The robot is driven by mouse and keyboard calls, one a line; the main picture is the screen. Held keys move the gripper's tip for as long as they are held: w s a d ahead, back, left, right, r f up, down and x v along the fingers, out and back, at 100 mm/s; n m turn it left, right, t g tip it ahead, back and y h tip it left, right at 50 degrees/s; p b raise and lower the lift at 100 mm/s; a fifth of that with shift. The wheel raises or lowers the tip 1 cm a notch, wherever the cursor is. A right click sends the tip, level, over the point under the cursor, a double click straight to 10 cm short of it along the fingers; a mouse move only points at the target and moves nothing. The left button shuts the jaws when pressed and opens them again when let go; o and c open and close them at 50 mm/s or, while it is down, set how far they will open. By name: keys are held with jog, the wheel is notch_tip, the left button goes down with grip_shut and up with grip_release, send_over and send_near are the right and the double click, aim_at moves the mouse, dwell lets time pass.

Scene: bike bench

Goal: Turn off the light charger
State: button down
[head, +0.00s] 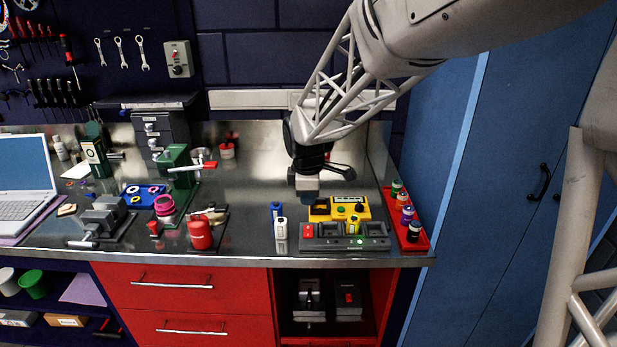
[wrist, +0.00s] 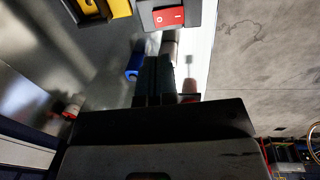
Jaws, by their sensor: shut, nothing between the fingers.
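The grey charger (head: 330,243) sits near the bench's front edge, with slots along it and a lit green lamp (head: 361,241) toward its right. A red switch (head: 307,230) is at its left end; in the wrist view the red switch (wrist: 168,16) shows at the top with a white mark. I cannot tell which way it is pressed. My gripper (head: 306,195) points down above the bench, behind and near the charger's left end. In the wrist view its fingers (wrist: 153,75) are together and empty, apart from the switch.
A yellow unit (head: 341,208) stands right behind the charger. A blue bottle-like item (head: 276,211) and a white one (head: 281,236) stand just left of it. A red tray (head: 417,243) with several small jars is at the right. Bare bench lies left of the blue item.

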aim_at(308, 227)
jog(key=f, duration=0.6)
jog(key=w+f, duration=0.1)
jog(key=f, duration=0.2)
jog(key=shift+f, duration=0.1)
jog(key=shift+w, duration=0.1)
